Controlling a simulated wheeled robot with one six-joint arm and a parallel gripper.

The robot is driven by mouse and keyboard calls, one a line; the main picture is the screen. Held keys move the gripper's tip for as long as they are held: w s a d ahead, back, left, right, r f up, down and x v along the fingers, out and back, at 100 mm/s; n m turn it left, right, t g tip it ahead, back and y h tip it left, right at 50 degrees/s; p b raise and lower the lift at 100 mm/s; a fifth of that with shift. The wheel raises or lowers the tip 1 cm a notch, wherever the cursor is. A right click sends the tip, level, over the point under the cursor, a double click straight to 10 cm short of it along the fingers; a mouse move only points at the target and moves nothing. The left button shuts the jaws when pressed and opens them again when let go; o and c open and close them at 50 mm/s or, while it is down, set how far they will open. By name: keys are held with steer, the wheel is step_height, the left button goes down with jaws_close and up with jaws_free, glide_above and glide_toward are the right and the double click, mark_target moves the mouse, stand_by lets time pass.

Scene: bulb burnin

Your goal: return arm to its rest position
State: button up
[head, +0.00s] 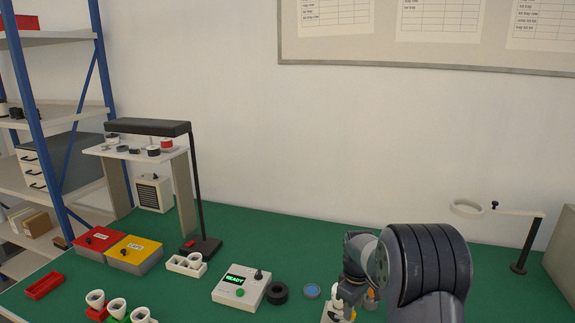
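My arm reaches in from the lower right over the green bench, its big dark grey link in front. My gripper (352,291) points down at the bench's front middle, partly hidden by my own wrist. Its fingers are too small and covered to tell open from shut. A small white rounded thing (337,304) with a pale base shows right beside or under it; I cannot tell whether the two touch. A pale control box (240,288) with a green READY display, a green button and a dark knob stands to the left.
A black ring (277,293) and a blue-topped disc (312,291) lie between box and gripper. White cups (118,306), red and yellow boxes (135,252), a white tray (186,264) and a black lamp (204,247) stand left. A ring-headed stand (519,268) is at right. The back middle is clear.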

steer(key=shift+f, duration=0.9)
steer(key=shift+r, duration=0.1)
